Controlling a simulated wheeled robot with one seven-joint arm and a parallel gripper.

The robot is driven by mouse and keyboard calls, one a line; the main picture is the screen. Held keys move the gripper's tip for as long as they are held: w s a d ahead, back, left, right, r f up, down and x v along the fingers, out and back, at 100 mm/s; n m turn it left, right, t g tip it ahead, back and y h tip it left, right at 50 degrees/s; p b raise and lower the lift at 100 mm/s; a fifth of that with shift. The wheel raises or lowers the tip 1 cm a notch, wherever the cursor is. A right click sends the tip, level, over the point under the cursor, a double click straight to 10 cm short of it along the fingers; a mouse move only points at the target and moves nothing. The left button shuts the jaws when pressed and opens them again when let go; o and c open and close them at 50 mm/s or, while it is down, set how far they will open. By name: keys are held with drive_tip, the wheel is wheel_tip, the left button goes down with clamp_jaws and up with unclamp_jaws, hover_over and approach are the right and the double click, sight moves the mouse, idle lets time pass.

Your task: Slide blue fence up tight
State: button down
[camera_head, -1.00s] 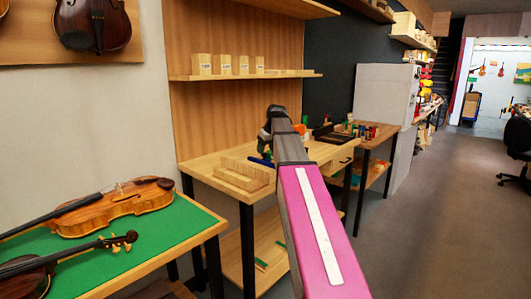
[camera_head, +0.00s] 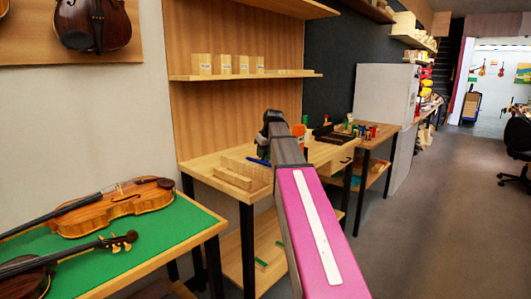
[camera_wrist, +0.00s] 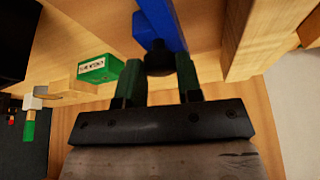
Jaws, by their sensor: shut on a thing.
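The blue fence (camera_wrist: 164,22) runs up to the top edge in the wrist view, with a dark round knob (camera_wrist: 160,60) at its near end. My gripper (camera_wrist: 160,76) has its two green fingers on either side of this knob and is shut on it. Whether the fence touches the wood beside it cannot be told. In the head view a small part of the blue fence (camera_head: 257,161) shows by the wooden block on the bench; my arm hides the rest, and the fingers are hidden there.
A pale wooden block (camera_head: 240,174) lies on the bench left of my arm. In the wrist view, a labelled green-faced block (camera_wrist: 99,69) is left of the fingers and a wooden bar (camera_wrist: 248,40) is to the right. Violins (camera_head: 112,205) lie on the green-topped table.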

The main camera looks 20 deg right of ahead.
drive_tip(key=s+a, duration=0.1)
drive_tip(key=a, duration=0.1)
drive_tip(key=shift+s+a, duration=0.35)
drive_tip(key=shift+s, duration=0.05)
drive_tip(key=c, duration=0.8)
unclamp_jaws()
drive_tip(key=shift+d+r, duration=0.1)
drive_tip(key=v, duration=1)
drive_tip(key=shift+s+r, duration=0.2)
drive_tip(key=shift+r, duration=0.1)
